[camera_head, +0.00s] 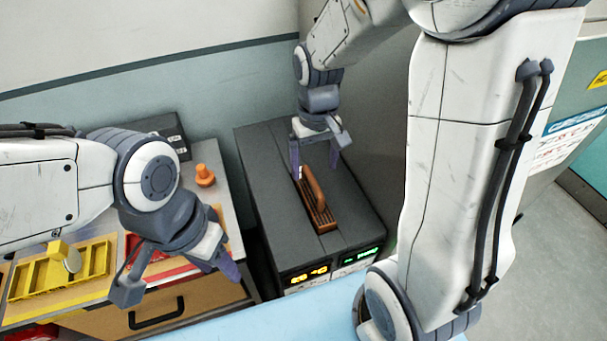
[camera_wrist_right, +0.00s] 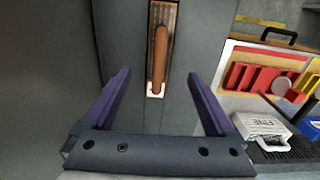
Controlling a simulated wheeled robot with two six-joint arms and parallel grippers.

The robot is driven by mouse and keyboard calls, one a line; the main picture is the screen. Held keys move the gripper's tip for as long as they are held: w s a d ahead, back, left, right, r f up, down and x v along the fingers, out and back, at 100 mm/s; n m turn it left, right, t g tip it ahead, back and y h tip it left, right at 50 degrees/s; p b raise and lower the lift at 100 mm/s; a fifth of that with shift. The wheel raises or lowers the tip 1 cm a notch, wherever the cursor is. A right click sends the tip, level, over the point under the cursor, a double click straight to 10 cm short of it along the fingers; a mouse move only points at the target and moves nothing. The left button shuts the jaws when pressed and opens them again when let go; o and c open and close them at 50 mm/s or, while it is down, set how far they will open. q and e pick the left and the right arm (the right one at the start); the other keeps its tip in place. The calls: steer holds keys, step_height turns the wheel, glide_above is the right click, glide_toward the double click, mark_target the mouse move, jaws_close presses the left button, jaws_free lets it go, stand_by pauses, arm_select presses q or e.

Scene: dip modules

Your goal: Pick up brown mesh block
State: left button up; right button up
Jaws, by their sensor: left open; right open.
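The brown mesh block (camera_head: 323,216) sits in a slot in the top of a dark grey machine (camera_head: 268,150). It has a slatted body and an upright brown handle. In the right wrist view the block (camera_wrist_right: 159,50) lies ahead of the jaws, lengthwise along the view, with a pale end nearest them. My right gripper (camera_head: 316,165) is open and empty above the far end of the block; it also shows in the right wrist view (camera_wrist_right: 160,95), its two fingers apart either side of the block's line. My left gripper (camera_head: 180,280) is open and empty over the bench at left.
The bench at left holds a yellow rack (camera_head: 35,277), an orange knob-like piece (camera_head: 205,176) and a black box (camera_head: 172,135). Lit displays (camera_head: 308,273) are on the machine's front. A pale blue surface (camera_head: 290,318) lies in front. The machine's top around the block is clear.

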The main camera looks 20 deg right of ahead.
glide_above(312, 193)
steer(key=f, duration=0.5)
steer(key=shift+s+d, duration=0.15)
steer(key=shift+s, duration=0.1)
step_height(312, 193, down, 4)
steer(key=shift+w+r+p, duration=0.1)
steer(key=shift+w+p, duration=0.05)
steer(key=shift+p, duration=0.75)
steer(key=shift+f, duration=0.7)
steer(key=shift+c, duration=0.3)
jaws_close()
